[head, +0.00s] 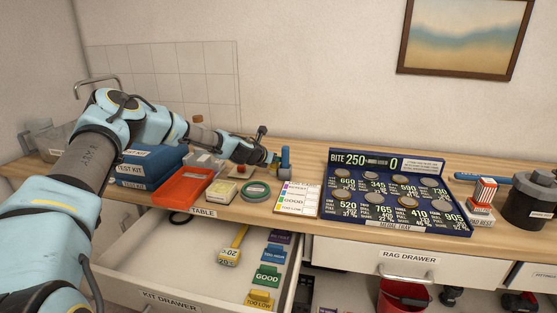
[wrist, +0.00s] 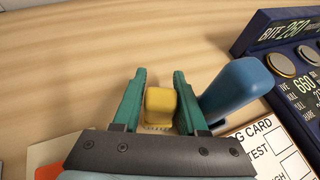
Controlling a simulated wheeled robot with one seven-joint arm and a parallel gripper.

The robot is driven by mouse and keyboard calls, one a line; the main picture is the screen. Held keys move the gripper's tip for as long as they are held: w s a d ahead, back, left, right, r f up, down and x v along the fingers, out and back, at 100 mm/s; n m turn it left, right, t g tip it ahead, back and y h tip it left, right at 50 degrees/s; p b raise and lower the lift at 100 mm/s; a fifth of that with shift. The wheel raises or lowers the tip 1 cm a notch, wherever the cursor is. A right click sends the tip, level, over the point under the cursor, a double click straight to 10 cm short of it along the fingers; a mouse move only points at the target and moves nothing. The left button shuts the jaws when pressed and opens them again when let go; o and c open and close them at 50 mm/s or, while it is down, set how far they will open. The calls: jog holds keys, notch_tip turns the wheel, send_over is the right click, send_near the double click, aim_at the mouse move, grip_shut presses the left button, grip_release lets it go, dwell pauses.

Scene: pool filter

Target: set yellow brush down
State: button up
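The yellow brush (wrist: 159,103) is between the two green fingers of my gripper (wrist: 159,84) in the wrist view. The fingers close in on its two sides, and a short strip of bristles shows at its lower end. In the head view my gripper (head: 266,156) is low over the back of the table, left of an upright blue brush (head: 285,157). The yellow brush is mostly hidden there. I cannot tell whether its underside touches the wood.
The blue brush (wrist: 236,88) stands close to my right finger. A card (head: 297,198), a green ring (head: 255,191) and a medal tray (head: 393,225) are nearby. Blue test kits (head: 151,165) and a red-orange box (head: 184,187) lie left. The kit drawer (head: 168,301) is open below.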

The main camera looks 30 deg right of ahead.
jog(key=shift+r, duration=0.1)
